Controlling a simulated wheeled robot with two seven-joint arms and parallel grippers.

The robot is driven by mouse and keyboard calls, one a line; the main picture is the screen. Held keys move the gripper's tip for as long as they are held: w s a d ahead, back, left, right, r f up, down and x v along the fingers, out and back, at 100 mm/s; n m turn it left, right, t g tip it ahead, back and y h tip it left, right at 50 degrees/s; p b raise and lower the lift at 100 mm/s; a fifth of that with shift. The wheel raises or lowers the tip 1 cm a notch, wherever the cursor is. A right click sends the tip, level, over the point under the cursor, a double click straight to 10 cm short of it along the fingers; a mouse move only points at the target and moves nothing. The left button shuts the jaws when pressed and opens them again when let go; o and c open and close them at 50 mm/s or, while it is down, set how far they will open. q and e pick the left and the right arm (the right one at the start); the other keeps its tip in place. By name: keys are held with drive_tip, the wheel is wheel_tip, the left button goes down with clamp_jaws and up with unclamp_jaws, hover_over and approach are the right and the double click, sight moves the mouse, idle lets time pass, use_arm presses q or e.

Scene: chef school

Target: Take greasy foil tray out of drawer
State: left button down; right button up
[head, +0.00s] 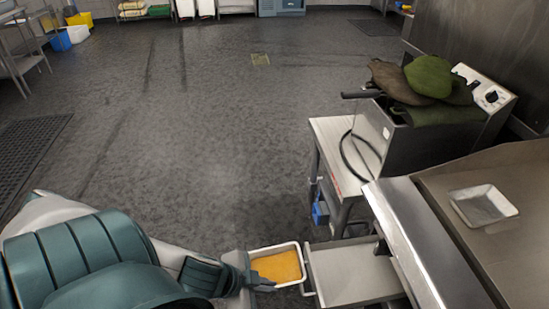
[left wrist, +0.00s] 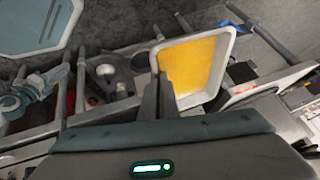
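A white-rimmed tray with orange-yellow grease in it (head: 277,267) is outside the drawer, just left of the drawer's front. My left gripper (head: 262,284) is at the tray's left rim. In the left wrist view its fingers (left wrist: 157,98) are close together on the rim of the tray (left wrist: 195,68), which looks held above the floor. The pulled-out metal drawer (head: 350,272) looks empty inside. My right gripper is in neither view.
A second, pale tray (head: 482,205) lies on the steel top (head: 530,215) at the right. A fryer (head: 425,130) with dark and green cloths (head: 430,76) stands behind on a metal table (head: 335,142). The floor (head: 200,150) at left and centre is open.

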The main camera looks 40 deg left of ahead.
use_arm(q)
drive_tip(key=shift+s+a+r+p, duration=0.15)
drive_tip(key=shift+a+r+p, duration=0.05)
drive_tip(key=shift+r+p, duration=0.2)
drive_tip(key=shift+s+a+g+y, duration=0.15)
drive_tip(key=shift+s+g+y, duration=0.05)
drive_tip(key=shift+g+y, duration=0.25)
drive_tip(key=shift+s+a+g+y+p, duration=0.25)
drive_tip(key=shift+s+g+p, duration=0.15)
drive_tip(key=shift+p, duration=0.1)
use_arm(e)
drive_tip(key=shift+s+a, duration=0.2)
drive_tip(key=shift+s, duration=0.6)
use_arm(q)
drive_tip(key=shift+w+d, duration=0.1)
drive_tip(key=shift+w, duration=0.05)
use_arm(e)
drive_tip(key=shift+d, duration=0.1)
